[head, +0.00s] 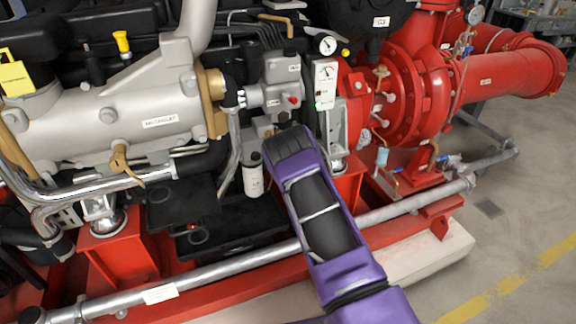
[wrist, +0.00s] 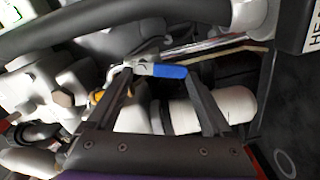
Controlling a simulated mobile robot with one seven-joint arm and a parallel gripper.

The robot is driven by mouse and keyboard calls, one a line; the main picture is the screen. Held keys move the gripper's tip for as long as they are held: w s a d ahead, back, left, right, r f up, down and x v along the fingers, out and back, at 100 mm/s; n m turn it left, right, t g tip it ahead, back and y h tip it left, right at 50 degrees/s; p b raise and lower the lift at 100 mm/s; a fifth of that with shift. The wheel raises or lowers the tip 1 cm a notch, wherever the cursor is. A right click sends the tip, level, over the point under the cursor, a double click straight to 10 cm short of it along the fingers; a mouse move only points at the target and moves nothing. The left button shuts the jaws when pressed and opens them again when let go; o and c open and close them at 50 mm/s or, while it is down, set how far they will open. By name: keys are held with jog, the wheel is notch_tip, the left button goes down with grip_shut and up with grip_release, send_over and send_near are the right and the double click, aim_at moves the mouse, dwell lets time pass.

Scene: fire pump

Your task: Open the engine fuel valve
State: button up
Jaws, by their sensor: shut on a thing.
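The engine fuel valve shows in the wrist view as a small metal valve with a blue-sleeved lever handle (wrist: 168,71). The lever lies roughly level across the picture. My gripper (wrist: 160,78) has its two dark fingers at the two ends of the blue part, and it is shut on the handle. In the head view my purple arm reaches to the middle of the engine, and its end hides the gripper's fingers and the valve.
A white cylinder (wrist: 228,106) lies just beyond the fingers; a white filter (head: 253,178) hangs left of my arm. A thick dark hose (wrist: 130,22) crosses above. A gauge panel (head: 326,82) and red pump (head: 410,80) stand right. A silver pipe (head: 250,262) runs low in front.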

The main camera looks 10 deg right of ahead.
jog(key=shift+d+f+n, duration=0.15)
jog(key=shift+d+n, duration=0.05)
jog(key=shift+n, duration=0.8)
jog(key=shift+d+f+n, duration=0.1)
jog(key=shift+d+n, duration=0.1)
jog(key=shift+n, duration=0.8)
jog(key=o, duration=1.1)
jog(key=shift+o, duration=0.2)
jog(key=s+d+p, duration=0.1)
jog(key=s, duration=0.7)
jog(key=s+d, duration=0.2)
jog(key=s, duration=0.7)
jog(key=shift+d+p, duration=0.25)
jog(key=shift+p, duration=0.1)
